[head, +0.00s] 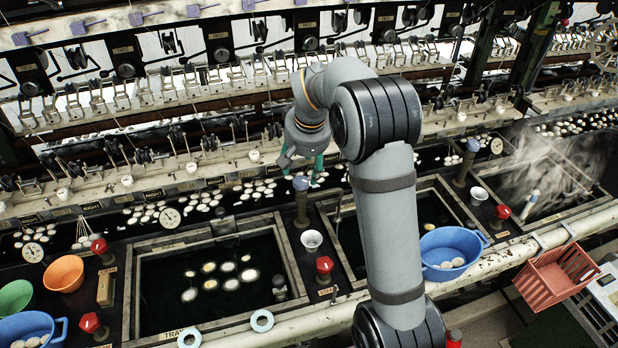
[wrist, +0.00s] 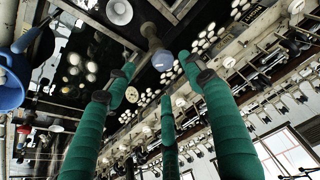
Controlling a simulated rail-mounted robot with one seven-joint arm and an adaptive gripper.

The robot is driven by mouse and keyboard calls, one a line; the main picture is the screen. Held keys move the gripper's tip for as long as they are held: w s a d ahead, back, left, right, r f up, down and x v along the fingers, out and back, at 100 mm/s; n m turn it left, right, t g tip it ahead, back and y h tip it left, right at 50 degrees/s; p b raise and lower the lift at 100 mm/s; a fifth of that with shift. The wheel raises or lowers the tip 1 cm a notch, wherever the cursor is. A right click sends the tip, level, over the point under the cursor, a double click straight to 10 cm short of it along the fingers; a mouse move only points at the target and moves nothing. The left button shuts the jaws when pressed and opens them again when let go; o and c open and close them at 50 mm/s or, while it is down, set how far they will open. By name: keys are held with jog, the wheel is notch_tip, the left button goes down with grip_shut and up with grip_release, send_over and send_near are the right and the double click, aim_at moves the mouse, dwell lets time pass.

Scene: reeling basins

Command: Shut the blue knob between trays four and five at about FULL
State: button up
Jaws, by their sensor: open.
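A blue round knob (head: 301,184) tops a dark post between two trays, at the middle of the head view. It also shows in the wrist view (wrist: 162,60), between and beyond the fingertips. My gripper (head: 303,170) has green fingers spread just behind and above this knob in the head view. In the wrist view the gripper (wrist: 160,78) is open with nothing between its fingers, and I see no contact with the knob. A tray (head: 140,300) with pale cocoons lies left of the knob; another tray (head: 343,262) lies right, partly behind my arm. Tray numbers and the knob's scale are unreadable.
Another blue knob (head: 472,146) stands farther right. Red knobs (head: 324,265) and a white cup (head: 312,240) sit near the front. A blue basin (head: 450,246) and a red crate (head: 556,276) are at right. Reeling machinery lines the back; steam rises at right.

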aim_at(301, 179)
jog(key=shift+n, duration=0.4)
jog(key=p+x, duration=0.1)
jog(key=x, duration=0.2)
jog(key=w+p+x, duration=0.1)
jog(key=x, duration=0.5)
jog(key=shift+w+d+r+p, duration=0.1)
jog(key=shift+w+r+p, duration=0.15)
jog(key=shift+w+p, duration=0.15)
jog(key=shift+w+d+f, duration=0.1)
jog(key=shift+w+f, duration=0.05)
jog(key=shift+f, duration=0.4)
jog(key=shift+t, duration=0.3)
jog(key=shift+c, duration=0.5)
jog(key=shift+w+r, duration=0.1)
jog(key=shift+r, duration=0.05)
jog(key=c, duration=1)
